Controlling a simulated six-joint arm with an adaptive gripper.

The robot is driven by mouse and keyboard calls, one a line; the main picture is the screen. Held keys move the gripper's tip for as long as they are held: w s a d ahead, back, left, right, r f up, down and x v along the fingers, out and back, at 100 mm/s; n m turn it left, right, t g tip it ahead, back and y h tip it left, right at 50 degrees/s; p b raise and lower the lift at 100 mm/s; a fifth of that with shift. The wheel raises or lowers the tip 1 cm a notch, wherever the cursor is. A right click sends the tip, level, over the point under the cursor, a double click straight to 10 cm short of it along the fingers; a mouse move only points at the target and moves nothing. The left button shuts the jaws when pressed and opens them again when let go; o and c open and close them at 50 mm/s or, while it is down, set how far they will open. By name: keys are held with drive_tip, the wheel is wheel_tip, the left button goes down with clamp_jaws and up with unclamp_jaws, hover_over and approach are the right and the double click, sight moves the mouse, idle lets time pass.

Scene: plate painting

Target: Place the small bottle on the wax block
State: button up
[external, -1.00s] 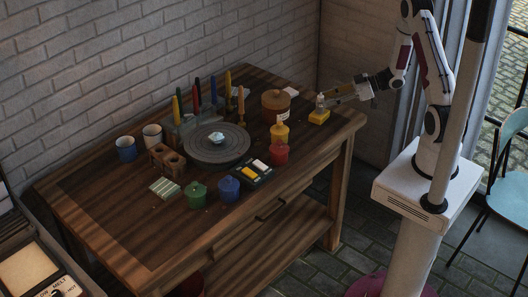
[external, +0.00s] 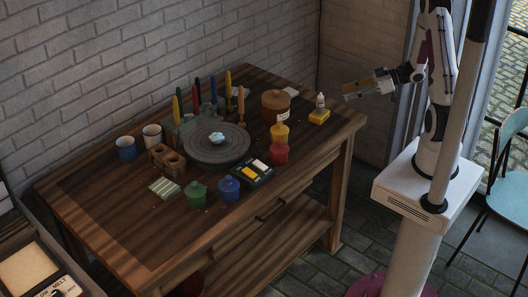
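The small white bottle (external: 320,100) stands upright on the yellow wax block (external: 319,117), near the back right corner of the wooden table. My gripper (external: 346,91) is to the right of the bottle and a little higher, clear of it. Its fingers point left toward the bottle and hold nothing. They look parted, though they are small and seen from the side.
A round grey turntable (external: 217,150) fills the middle. The front left of the table (external: 110,220) is clear.

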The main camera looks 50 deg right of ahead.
idle(0.5)
drive_tip(key=w+d+r+m+h, duration=0.2)
drive_tip(key=w+d+r+h, duration=0.2)
drive_tip(key=w+r+h, duration=0.35)
drive_tip(key=s+r+m+h, duration=0.3)
drive_tip(key=s+r+h, duration=0.25)
drive_tip(key=r, duration=0.65)
drive_tip(key=s+a+m+g+y, duration=0.1)
drive_tip(key=s+a+g+y, duration=0.1)
drive_tip(key=s+a, duration=0.7)
drive_tip(key=s+a+m+g+y, duration=0.2)
drive_tip(key=s+a, duration=0.7)
drive_tip(key=s, duration=0.6)
drive_tip(key=shift+s+a+r+g, duration=0.15)
drive_tip(key=shift+a+r+g, duration=0.2)
drive_tip(key=shift+r, duration=0.1)
